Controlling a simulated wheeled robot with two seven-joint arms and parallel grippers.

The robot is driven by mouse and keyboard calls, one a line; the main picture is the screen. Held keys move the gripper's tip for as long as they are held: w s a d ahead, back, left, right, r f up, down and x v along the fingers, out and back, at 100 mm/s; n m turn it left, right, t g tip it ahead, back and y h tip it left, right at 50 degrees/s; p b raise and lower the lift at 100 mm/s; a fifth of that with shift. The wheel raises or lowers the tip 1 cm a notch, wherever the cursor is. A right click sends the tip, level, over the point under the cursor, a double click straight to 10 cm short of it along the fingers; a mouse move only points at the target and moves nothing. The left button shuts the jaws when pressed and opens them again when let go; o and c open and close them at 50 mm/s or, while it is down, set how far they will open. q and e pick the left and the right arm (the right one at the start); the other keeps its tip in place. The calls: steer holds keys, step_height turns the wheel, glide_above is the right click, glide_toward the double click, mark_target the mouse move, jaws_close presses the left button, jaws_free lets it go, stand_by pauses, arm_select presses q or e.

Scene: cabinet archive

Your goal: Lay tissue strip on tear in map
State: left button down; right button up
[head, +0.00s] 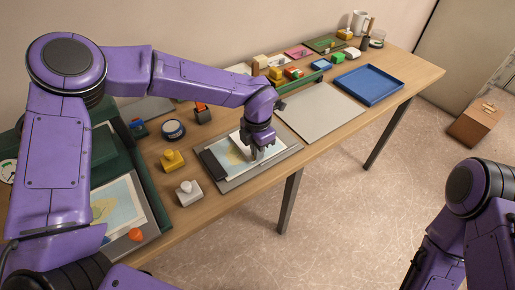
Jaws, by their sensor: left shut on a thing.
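The tear cannot be made out. Of my right arm only links show at the lower right; its gripper is not in view.
A yellow weight (173,160) and a white weight (188,192) stand left of the board. A round tin (173,130) is behind them. A bare grey board (318,111) and a blue tray (369,85) lie to the right. Several small items fill the back.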

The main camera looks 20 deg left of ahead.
arm_select(q)
steer(key=shift+f, duration=0.15)
steer(key=shift+f, duration=0.35)
steer(key=c, duration=1.2)
jaws_free()
steer(key=shift+c, duration=0.4)
step_height(320, 180, up, 7)
steer(key=p, duration=0.6)
steer(key=shift+r, duration=0.1)
